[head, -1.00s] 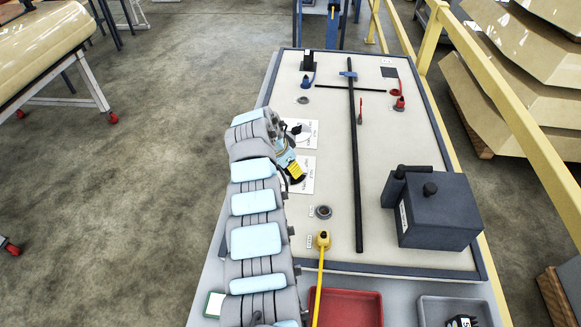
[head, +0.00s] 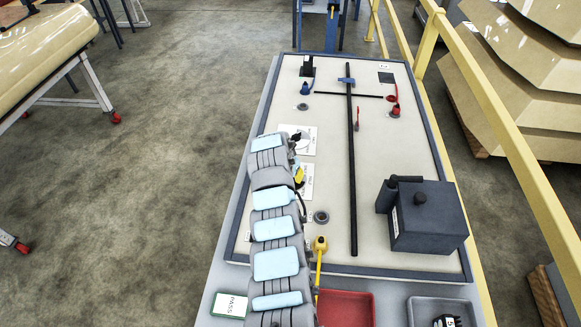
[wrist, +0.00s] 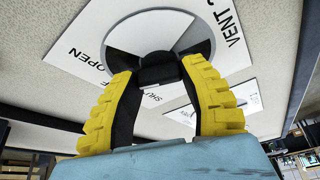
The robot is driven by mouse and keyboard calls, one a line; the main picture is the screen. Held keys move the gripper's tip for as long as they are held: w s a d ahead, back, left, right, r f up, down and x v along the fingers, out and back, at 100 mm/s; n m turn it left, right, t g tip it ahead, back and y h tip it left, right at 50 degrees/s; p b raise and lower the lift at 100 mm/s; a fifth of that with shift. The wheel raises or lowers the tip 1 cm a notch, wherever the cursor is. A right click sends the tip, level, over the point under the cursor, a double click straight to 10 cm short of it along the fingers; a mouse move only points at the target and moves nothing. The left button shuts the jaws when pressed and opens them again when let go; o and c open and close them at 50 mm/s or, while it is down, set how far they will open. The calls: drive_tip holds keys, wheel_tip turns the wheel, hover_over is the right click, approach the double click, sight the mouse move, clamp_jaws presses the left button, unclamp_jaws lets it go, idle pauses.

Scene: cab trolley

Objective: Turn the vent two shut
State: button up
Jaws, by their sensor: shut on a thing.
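In the wrist view, the vent two plate (wrist: 97,45) is white, with "VENT 2", "OPEN" and part of "SHUT" printed on it. A grey and white dial shows around its black knob (wrist: 158,66). My gripper (wrist: 160,76) has its yellow-padded fingers closed on the knob, one on each side. The fingers hide part of the lettering, and I cannot tell the exact knob angle. In the head view, my gripper (head: 299,176) is over the lower white plate (head: 308,182), mostly hidden by my arm. Another white plate with a black knob (head: 297,137) lies just above it.
A dark box (head: 425,220) stands on the panel's right, beside a long black bar (head: 352,170). A yellow-headed fitting (head: 320,244), a red tray (head: 345,308) and a grey tray (head: 445,303) are at the near end. A yellow rail (head: 490,95) runs along the right.

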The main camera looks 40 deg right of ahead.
drive_tip(key=n+t+p, duration=0.1)
drive_tip(key=n+p, duration=0.2)
drive_tip(key=shift+s+r+y, duration=0.1)
drive_tip(key=shift+r+y, duration=0.05)
drive_tip(key=shift+y, duration=0.25)
drive_tip(key=n, duration=0.1)
drive_tip(key=n+t+p, duration=0.1)
drive_tip(key=n, duration=0.1)
drive_tip(key=shift+f+n+y, duration=0.2)
drive_tip(key=shift+n+y, duration=0.1)
drive_tip(key=shift+y, duration=0.1)
drive_tip(key=n+y, duration=0.1)
drive_tip(key=n, duration=0.2)
drive_tip(key=shift+d+f+t+b, duration=0.1)
drive_tip(key=shift+f+t+b, duration=0.1)
drive_tip(key=shift+t+b, duration=0.2)
drive_tip(key=shift+w+r+n+y+b, duration=0.1)
drive_tip(key=shift+n+y+b, duration=0.3)
drive_tip(key=shift+n+b, duration=0.45)
drive_tip(key=shift+w+n+y+b, duration=0.1)
drive_tip(key=shift+n+y+b, duration=0.3)
drive_tip(key=shift+n, duration=0.75)
drive_tip(key=o, duration=1.2)
drive_tip(key=shift+r, duration=0.1)
